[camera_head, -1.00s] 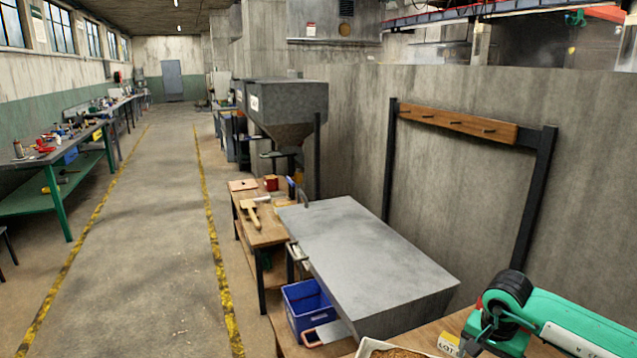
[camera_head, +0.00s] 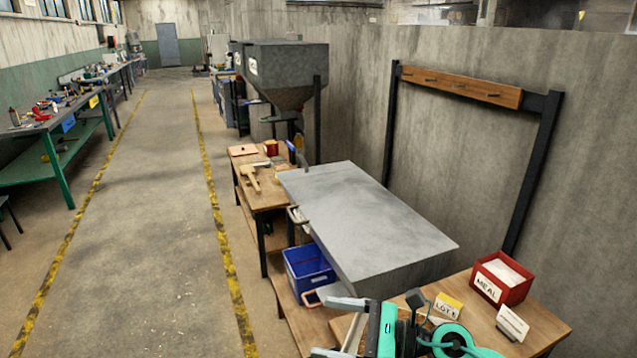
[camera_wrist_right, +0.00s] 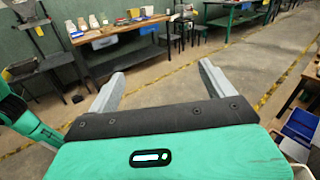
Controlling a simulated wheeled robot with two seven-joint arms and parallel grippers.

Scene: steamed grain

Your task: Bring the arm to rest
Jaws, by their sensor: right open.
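My right gripper (camera_head: 335,328) is at the bottom of the head view, in front of the wooden table's near left corner. Its two grey fingers are spread apart. In the right wrist view the gripper (camera_wrist_right: 162,70) is open, with nothing between its fingers and the floor behind them. The rest of my green and black right arm runs along the bottom of the head view and covers part of the table. My left gripper does not show.
A wooden table (camera_head: 548,322) holds a red MEAL box (camera_head: 513,292), a yellow LOT card (camera_head: 449,303) and a white card (camera_head: 513,322). A grey slab-topped unit (camera_head: 365,215) and a blue crate (camera_head: 308,270) stand beyond. The aisle (camera_head: 150,220) at left is clear.

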